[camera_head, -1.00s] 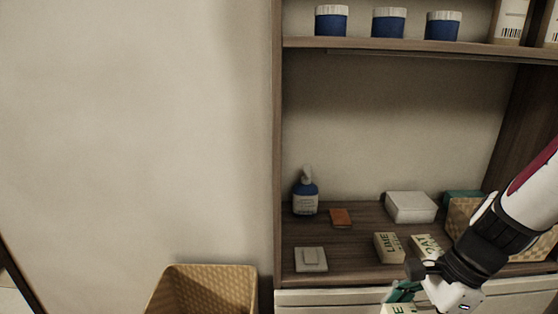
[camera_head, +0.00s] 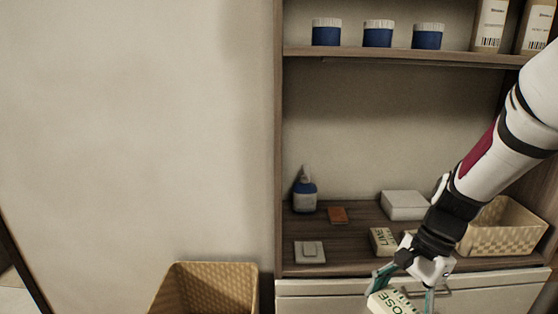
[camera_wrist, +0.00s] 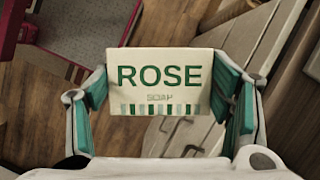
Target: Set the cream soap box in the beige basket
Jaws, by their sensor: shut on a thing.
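A cream soap box (camera_head: 393,303) with green "ROSE" lettering is held by my gripper (camera_head: 400,292), in front of the shelf unit at the bottom of the head view. Its lower part is cut off there. In the wrist view the cream soap box (camera_wrist: 160,82) sits between the two teal-padded fingers of my gripper (camera_wrist: 165,100), which is shut on it. A tan woven basket (camera_head: 205,268) stands at the lower left of the head view, left of the shelf unit. A paler beige woven basket (camera_head: 495,242) stands on the shelf at right, partly behind my arm.
Blue jars (camera_head: 377,33) line the upper shelf. Plain wall fills the left.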

